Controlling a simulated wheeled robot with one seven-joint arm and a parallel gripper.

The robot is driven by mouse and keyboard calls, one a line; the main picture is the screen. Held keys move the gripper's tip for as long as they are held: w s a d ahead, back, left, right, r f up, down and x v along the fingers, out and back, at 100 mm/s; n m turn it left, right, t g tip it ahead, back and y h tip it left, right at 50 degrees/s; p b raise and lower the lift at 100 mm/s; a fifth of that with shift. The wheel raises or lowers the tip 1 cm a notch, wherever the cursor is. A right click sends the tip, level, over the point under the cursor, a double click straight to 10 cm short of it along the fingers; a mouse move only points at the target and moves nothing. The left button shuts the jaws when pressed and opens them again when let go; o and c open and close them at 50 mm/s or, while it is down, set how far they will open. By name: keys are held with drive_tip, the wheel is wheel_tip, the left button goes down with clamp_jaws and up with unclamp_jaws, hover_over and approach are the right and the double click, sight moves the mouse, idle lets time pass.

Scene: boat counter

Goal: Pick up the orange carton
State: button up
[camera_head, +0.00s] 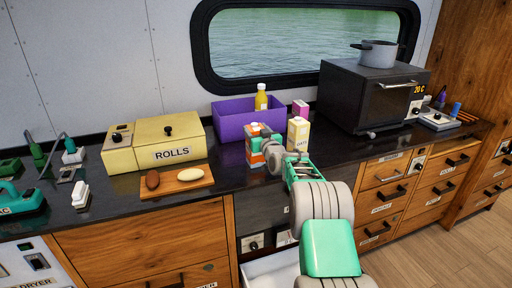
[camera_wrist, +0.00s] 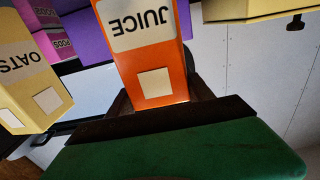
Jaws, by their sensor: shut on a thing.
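The orange juice carton (camera_wrist: 155,75) stands close in front of the wrist camera, its JUICE label upside down in that view. In the head view the orange carton (camera_head: 255,145) is partly hidden by my gripper (camera_head: 268,150), beside the purple bin. My gripper's dark fingers (camera_wrist: 160,103) are shut on the carton, one on each side. Whether its base touches the counter is hard to tell.
A cream oats carton (camera_head: 298,134) stands close on the right. The purple bin (camera_head: 232,127) with a yellow bottle (camera_head: 261,97) is behind. A board (camera_head: 180,186) with two bread rolls lies left. A dark oven (camera_head: 365,98) stands right.

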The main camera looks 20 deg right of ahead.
clamp_jaws()
drive_tip(key=shift+r, duration=0.2)
drive_tip(key=shift+r, duration=0.1)
